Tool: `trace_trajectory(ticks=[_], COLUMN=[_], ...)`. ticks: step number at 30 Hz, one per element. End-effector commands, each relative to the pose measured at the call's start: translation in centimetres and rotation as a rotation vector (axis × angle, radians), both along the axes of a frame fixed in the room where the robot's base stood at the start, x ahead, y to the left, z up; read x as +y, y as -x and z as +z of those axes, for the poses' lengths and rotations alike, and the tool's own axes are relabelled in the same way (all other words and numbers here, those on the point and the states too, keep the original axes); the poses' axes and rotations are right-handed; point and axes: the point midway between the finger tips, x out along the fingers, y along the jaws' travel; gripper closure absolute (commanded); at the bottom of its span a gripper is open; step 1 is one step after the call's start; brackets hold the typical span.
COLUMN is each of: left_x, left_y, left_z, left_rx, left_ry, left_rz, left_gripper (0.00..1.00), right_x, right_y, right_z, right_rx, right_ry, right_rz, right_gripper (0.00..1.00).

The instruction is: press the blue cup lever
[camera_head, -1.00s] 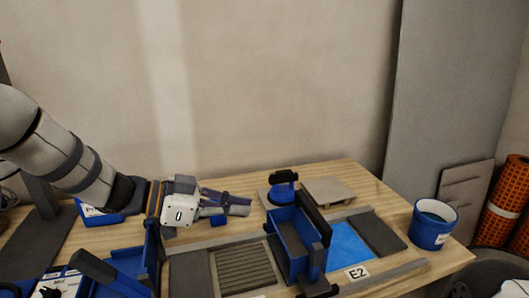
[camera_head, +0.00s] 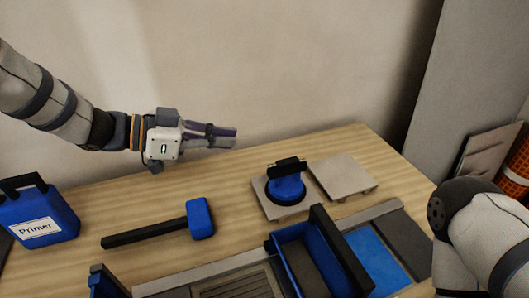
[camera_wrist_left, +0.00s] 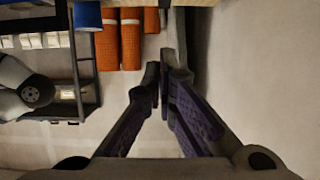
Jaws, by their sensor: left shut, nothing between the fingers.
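The blue suction cup (camera_head: 287,188) stands on a pale square tile (camera_head: 267,208) near the table's back. Its black lever (camera_head: 287,164) lies across the top of the cup. My left gripper (camera_head: 234,136) is shut and empty, level in the air to the left of the lever and higher in the picture, apart from it. In the left wrist view, the purple-grey fingers (camera_wrist_left: 163,75) meet near the tips with nothing between them. The cup and lever do not show in that view. My right arm enters at the lower right, but its gripper is not visible.
A second tile (camera_head: 342,176) lies right of the cup. A blue box (camera_head: 300,232) stands in front. A blue-headed mallet (camera_head: 200,217) and a blue primer can (camera_head: 38,218) are at left. Orange rolls (camera_wrist_left: 131,40) show in the left wrist view.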

Motion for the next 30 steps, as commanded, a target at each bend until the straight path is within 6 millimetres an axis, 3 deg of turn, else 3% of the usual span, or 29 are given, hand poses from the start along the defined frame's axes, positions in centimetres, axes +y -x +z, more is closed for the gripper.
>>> trace_trajectory(ticks=[5,18,24,30], left_x=[-1.0,-9.0,-8.4,-8.3], left_y=[-0.4,-3.7,-3.5,-3.5], left_z=[-0.5,-3.8,-6.7,-7.4], left_rx=[0.001,0.003,0.003,0.000], left_ry=[0.000,0.000,0.001,0.001], left_rz=[-0.002,-0.001,0.001,0.000], left_gripper=[1.00,1.00,1.00,1.00], right_x=[0.0,0.0,0.0,0.0], right_y=[0.1,1.0,1.1,1.1], right_z=[-0.2,-1.2,-1.4,-1.4], right_rx=[0.004,0.031,0.035,0.036], right_ry=[0.000,-0.001,0.000,0.000], right_rz=[0.000,0.001,0.001,0.001], right_gripper=[0.60,0.60,0.60,0.60])
